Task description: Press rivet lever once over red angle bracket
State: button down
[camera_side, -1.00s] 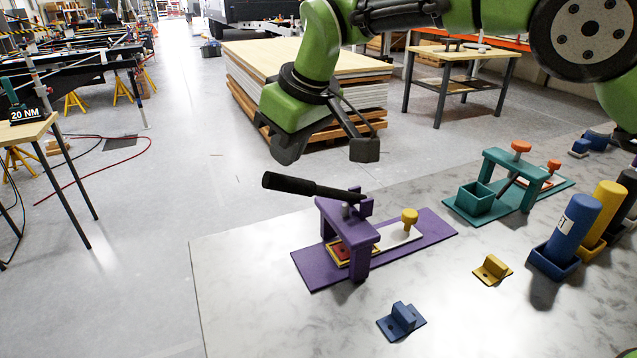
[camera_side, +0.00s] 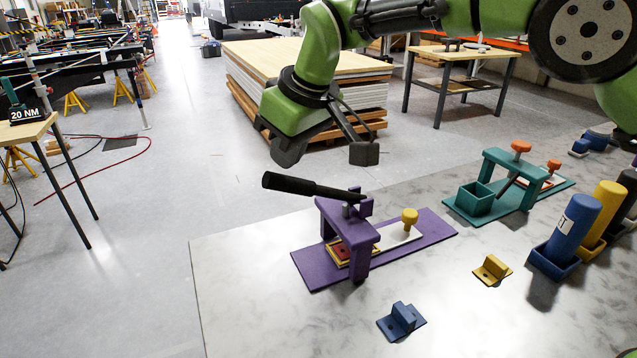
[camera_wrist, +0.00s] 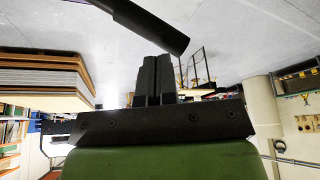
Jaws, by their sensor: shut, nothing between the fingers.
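The rivet lever (camera_side: 305,187) is a thick black handle on a purple press (camera_side: 350,233). It is raised, its free end pointing left and slightly up. The red angle bracket (camera_side: 341,253) lies in a yellow-edged nest under the press frame, partly hidden by it. My gripper (camera_side: 288,154) is shut and empty, above the handle and apart from it. In the wrist view my shut fingers (camera_wrist: 156,80) stand side by side, with the black lever (camera_wrist: 150,22) just beyond their tips.
A yellow knob (camera_side: 409,217) stands on the purple base. A teal fixture (camera_side: 528,175) stands behind it to the right. A blue bracket (camera_side: 401,321) and a yellow bracket (camera_side: 492,269) lie in front. Coloured cylinders (camera_side: 574,226) stand at the right. The table's left front is clear.

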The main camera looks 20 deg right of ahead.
notch_tip(320, 180, down, 8)
jog(key=shift+r, duration=0.15)
dwell(2.1)
jog(key=shift+r, duration=4.55)
